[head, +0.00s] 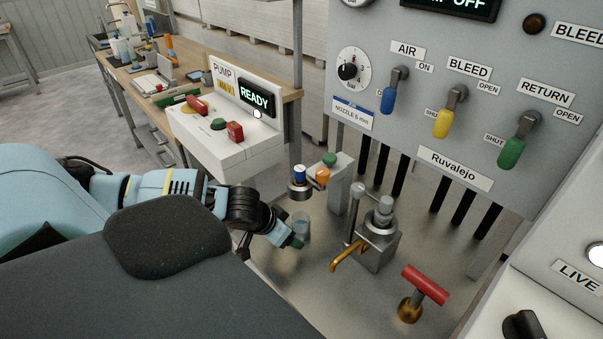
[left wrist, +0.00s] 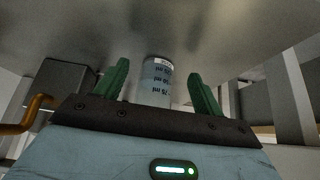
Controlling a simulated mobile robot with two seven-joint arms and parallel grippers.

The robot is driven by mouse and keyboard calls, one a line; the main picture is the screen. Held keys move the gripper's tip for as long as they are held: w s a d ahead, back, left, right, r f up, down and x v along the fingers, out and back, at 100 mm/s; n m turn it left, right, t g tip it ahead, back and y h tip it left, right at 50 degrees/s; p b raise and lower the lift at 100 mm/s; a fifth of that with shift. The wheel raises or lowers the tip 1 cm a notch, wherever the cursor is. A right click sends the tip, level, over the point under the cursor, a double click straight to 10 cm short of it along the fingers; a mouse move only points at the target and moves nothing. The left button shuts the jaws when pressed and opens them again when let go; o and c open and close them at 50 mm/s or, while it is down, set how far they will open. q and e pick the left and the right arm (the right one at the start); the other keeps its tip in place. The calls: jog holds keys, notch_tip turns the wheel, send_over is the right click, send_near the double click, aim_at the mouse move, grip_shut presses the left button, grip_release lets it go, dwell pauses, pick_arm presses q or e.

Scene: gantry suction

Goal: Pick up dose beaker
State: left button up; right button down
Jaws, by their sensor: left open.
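The dose beaker (head: 302,220) is a small clear cup standing on the grey metal deck, partly hidden by my left gripper in the head view. In the left wrist view the beaker (left wrist: 157,82) shows ml markings and sits between the two green fingers, with a visible gap on each side. My left gripper (head: 296,241) is low beside the beaker. It is open in the left wrist view (left wrist: 160,72) and its fingers are apart from the beaker. My right gripper is in neither view.
The white pump box (head: 225,140) reads READY. The valve panel (head: 455,120) rises behind.

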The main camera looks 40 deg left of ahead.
aim_at(300, 223)
pick_arm(q)
jog(key=w, duration=0.4)
jog(key=shift+w+d, duration=0.25)
jog(key=shift+w, duration=0.1)
jog(key=shift+w+f, duration=0.2)
jog(key=shift+f, duration=0.3)
jog(key=shift+c, duration=0.4)
jog(key=c, duration=1.1)
jog(key=shift+r, duration=0.1)
